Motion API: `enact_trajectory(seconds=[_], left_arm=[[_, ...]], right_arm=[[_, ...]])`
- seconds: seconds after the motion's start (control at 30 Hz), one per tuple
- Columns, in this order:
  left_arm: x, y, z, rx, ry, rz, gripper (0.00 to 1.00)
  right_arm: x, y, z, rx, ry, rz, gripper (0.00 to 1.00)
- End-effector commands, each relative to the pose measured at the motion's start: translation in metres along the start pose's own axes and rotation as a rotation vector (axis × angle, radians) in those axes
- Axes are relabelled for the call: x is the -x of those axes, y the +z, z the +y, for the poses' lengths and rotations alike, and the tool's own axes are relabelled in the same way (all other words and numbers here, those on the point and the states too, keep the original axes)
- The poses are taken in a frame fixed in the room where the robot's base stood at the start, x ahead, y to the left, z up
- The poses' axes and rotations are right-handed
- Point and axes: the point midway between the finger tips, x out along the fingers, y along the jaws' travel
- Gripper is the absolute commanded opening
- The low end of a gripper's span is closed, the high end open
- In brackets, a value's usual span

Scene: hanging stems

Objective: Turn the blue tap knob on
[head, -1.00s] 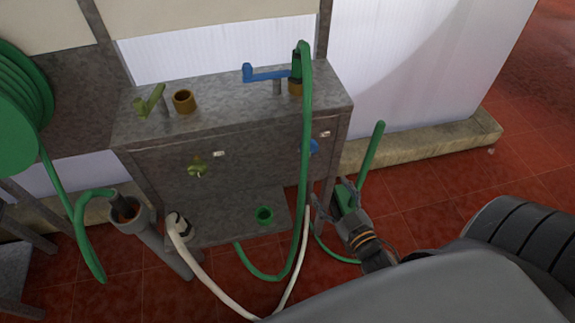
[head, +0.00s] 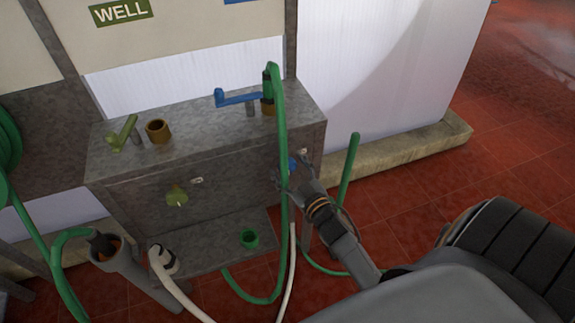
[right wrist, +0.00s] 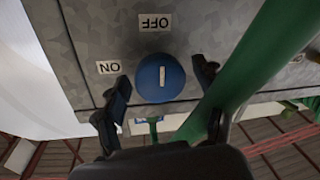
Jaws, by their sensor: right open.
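The blue tap knob (right wrist: 161,78) is round with a white line across its face, on the front of the grey metal box. In the right wrist view the line runs nearly vertical, toward the OFF label (right wrist: 155,22). The ON label (right wrist: 108,67) is to the left of the knob. My right gripper (right wrist: 162,82) is open, with one finger on each side of the knob; I cannot tell whether either touches it. In the head view the knob (head: 291,164) is partly hidden behind my right gripper (head: 287,180) and the hose. My left gripper is not in view.
A green hose (head: 281,140) hangs close beside the knob; in the right wrist view the green tube (right wrist: 240,70) passes near the right finger. An upright green tube (head: 348,168) is right of my gripper. A green knob (head: 176,195) sits farther left on the box (head: 140,180).

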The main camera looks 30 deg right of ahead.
Motion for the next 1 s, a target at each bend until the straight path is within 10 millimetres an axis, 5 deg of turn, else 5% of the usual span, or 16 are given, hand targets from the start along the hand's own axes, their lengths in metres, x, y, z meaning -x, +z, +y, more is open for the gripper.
enact_trajectory(seconds=[0.37,0.63,1.0], left_arm=[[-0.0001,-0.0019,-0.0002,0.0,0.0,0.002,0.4],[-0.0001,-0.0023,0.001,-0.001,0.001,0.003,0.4],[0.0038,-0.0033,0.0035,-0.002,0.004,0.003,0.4]], right_arm=[[-0.0068,0.0001,0.0,0.001,0.0,0.0,0.71],[-0.0067,0.0001,0.0,0.0,0.0,0.0,0.19],[-0.0067,-0.0011,0.0001,0.046,-0.003,-0.007,0.16]])
